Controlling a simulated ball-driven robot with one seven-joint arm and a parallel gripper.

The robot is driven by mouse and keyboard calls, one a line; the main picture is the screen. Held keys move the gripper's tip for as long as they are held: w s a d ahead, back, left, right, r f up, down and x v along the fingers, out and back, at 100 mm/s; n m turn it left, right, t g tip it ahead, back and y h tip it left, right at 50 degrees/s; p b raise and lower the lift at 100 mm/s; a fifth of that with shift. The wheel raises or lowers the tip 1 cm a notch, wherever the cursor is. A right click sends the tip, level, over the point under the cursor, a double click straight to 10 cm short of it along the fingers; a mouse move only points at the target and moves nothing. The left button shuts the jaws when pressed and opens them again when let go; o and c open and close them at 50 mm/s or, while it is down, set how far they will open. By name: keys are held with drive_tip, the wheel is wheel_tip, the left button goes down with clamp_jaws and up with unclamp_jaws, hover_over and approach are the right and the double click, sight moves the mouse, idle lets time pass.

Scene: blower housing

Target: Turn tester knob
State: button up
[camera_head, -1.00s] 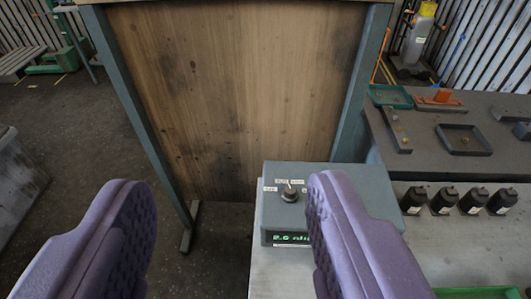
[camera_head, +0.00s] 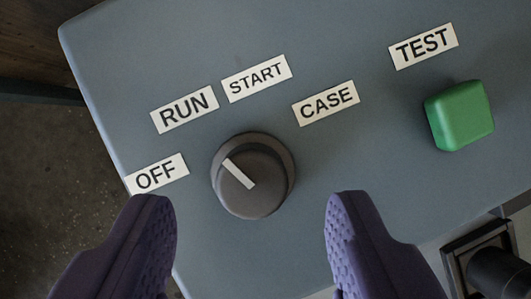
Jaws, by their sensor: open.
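The tester (camera_head: 340,200) is a grey box whose top face fills most of the view, tilted in the picture. Its round dark knob (camera_head: 262,180) sits left of centre. The START label (camera_head: 257,78) and CASE label (camera_head: 324,103) lie above the knob. My gripper (camera_head: 250,198) is open and empty. Its two purple fingers stand at the bottom, one on each side of the knob and slightly below it in the picture, apart from it.
A green button (camera_head: 460,115) stands up from the box at the right, under the TEST label (camera_head: 423,46). A dark fitting (camera_head: 485,262) shows past the box's edge at lower right. Dark floor (camera_head: 50,190) shows at left.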

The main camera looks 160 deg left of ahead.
sight(253, 178)
drive_tip(key=shift+x, duration=1.35)
drive_tip(key=shift+c, duration=0.2)
drive_tip(key=c, duration=1)
drive_tip(key=shift+n, duration=0.3)
drive_tip(key=n+y, duration=0.1)
drive_tip(key=n, duration=0.2)
drive_tip(key=shift+d+t, duration=0.2)
drive_tip(key=shift+t, duration=0.2)
drive_tip(key=n+y, duration=0.2)
drive_tip(key=n, duration=0.3)
drive_tip(key=shift+d, duration=0.1)
drive_tip(key=shift+n, duration=0.3)
